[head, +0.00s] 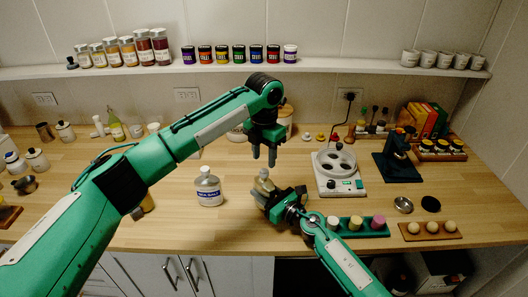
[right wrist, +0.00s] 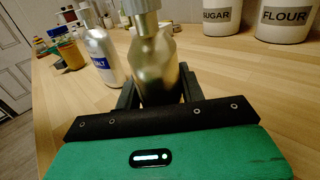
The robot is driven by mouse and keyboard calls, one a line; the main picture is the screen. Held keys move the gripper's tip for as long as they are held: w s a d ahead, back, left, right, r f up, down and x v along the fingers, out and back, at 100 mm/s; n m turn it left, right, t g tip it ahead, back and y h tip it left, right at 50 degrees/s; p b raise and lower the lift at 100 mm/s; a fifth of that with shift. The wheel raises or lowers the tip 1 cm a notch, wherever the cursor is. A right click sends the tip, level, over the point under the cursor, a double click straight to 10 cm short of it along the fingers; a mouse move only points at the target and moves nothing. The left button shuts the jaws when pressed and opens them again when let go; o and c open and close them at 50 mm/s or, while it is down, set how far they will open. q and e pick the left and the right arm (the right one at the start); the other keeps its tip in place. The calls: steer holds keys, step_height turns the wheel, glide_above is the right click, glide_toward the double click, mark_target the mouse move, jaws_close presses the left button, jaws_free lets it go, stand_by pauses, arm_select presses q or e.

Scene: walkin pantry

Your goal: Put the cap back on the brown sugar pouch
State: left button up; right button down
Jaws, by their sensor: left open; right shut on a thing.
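A gold-brown metallic container (head: 264,183), likely the brown sugar pouch, stands upright in my right gripper (head: 268,196). In the right wrist view the container (right wrist: 158,75) is between the two dark fingers, with a grey cylindrical piece (right wrist: 146,18) on top, cut by the frame edge. I cannot tell whether that piece is the cap or a spout, and no label shows. My left gripper (head: 264,157) is open and empty, pointing down a little above the container. A silver bottle (head: 208,189) labelled salt stands to the left; it also shows in the right wrist view (right wrist: 102,60).
A white appliance with round wells (head: 339,174) stands to the right. A green tray (head: 374,233) with several coloured pieces and a wooden tray (head: 430,236) are near the front right. A shiny round lid-like piece (head: 403,204) and a black disc (head: 431,203) lie behind them.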

arm_select(q)
steer(key=n, duration=0.6)
steer(key=shift+r+n, duration=0.25)
steer(key=shift+n, duration=0.05)
steer(key=n, duration=0.4)
steer(key=shift+r+n, duration=0.15)
steer(key=shift+n, duration=0.25)
steer(key=n, duration=0.3)
steer(key=shift+r, duration=0.15)
steer(key=n, duration=0.5)
steer(key=shift+r, duration=0.15)
steer(key=n, duration=0.3)
steer(key=shift+r, duration=0.1)
steer(key=n, duration=0.6)
steer(key=shift+r, duration=0.2)
steer(key=n, duration=0.5)
steer(key=shift+r, duration=0.15)
steer(key=n, duration=0.5)
steer(key=shift+r, duration=0.2)
steer(key=n, duration=0.4)
steer(key=shift+r+n, duration=0.15)
steer(key=shift+n, duration=0.15)
steer(key=n, duration=0.5)
steer(key=shift+r+n, duration=0.15)
steer(key=shift+n, duration=0.25)
